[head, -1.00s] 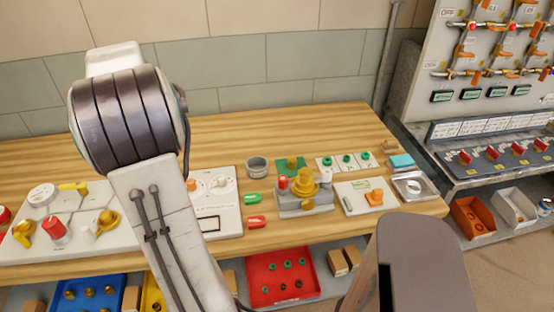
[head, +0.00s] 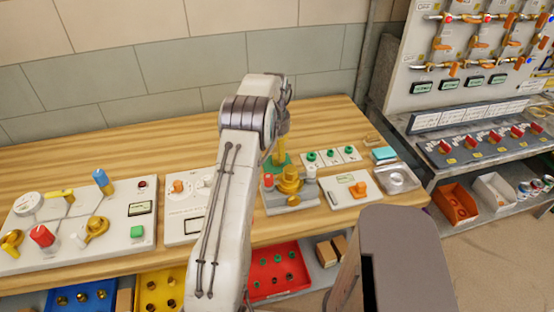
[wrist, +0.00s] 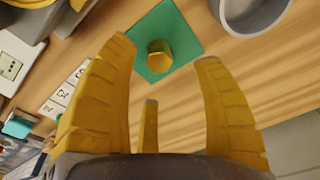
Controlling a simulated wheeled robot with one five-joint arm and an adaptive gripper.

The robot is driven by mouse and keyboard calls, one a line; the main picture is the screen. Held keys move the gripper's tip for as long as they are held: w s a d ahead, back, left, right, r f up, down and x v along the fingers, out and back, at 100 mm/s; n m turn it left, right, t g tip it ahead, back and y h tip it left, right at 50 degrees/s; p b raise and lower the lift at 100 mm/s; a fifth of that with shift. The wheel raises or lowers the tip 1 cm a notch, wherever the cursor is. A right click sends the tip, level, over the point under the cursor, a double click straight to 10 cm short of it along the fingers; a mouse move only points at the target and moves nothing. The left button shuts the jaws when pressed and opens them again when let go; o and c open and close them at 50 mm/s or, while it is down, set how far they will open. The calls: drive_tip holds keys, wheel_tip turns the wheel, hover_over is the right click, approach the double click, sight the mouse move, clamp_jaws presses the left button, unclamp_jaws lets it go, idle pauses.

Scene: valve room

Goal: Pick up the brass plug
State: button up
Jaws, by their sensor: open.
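The brass plug (wrist: 159,56) stands on a green square mat (wrist: 177,25) on the wooden bench, its hexagonal top facing the wrist camera. My gripper (wrist: 164,60) is open and empty above the mat. In the wrist view its yellow fingers spread to either side of the plug in the picture, with a third, shorter-looking finger below. In the head view my gripper (head: 281,150) points down over the green mat (head: 288,161). The plug cannot be made out there behind the fingers.
A grey cup (wrist: 250,12) stands close to the mat. Bare wood (head: 322,124) lies behind.

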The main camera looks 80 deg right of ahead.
sight(277, 158)
drive_tip(key=shift+s+d+f+p, duration=0.1)
drive_tip(key=shift+d+f+p, duration=0.15)
drive_tip(key=shift+f, duration=0.7)
drive_tip(key=shift+w+d+f+p, duration=0.1)
drive_tip(key=shift+f+p, duration=0.2)
drive_tip(key=shift+f, duration=0.6)
drive_tip(key=shift+s+d+f+p, duration=0.1)
drive_tip(key=shift+d+f+p, duration=0.15)
drive_tip(key=shift+f, duration=0.7)
clamp_jaws()
